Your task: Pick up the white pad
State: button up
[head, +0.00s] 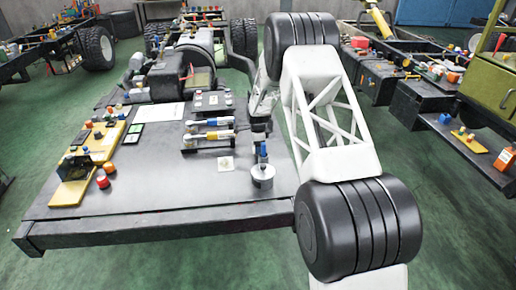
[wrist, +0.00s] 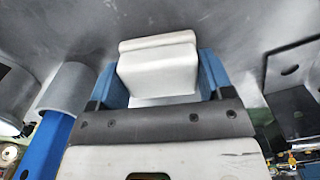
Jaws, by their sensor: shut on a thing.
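The white pad (wrist: 158,72) is a thick pale block with a stepped edge, seen close up in the wrist view. My gripper (wrist: 163,62) has its two blue fingers against the left and right sides of the pad, shut on it. A grey surface fills the view beyond the pad; I cannot tell whether the pad touches it. In the head view my gripper (head: 260,138) is low over the right part of the dark deck (head: 120,185), and the pad cannot be made out there.
A grey cylinder with a blue stem (head: 262,176) stands close by at the deck's right; a grey-and-blue one (wrist: 62,95) shows left in the wrist view. A small white square (head: 225,163) and a rack with blue-tipped tools (head: 210,136) lie left. The front deck is clear.

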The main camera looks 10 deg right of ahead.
jog(key=shift+r, duration=0.1)
jog(key=shift+r, duration=4.9)
jog(key=shift+o, duration=1.2)
jog(key=shift+c, duration=0.7)
jog(key=s+a+f, duration=0.1)
jog(key=s+a, duration=0.2)
jog(key=a, duration=1.3)
jog(key=shift+s+f, duration=0.2)
jog(key=shift+f, duration=0.15)
jog(key=shift+f, duration=0.15)
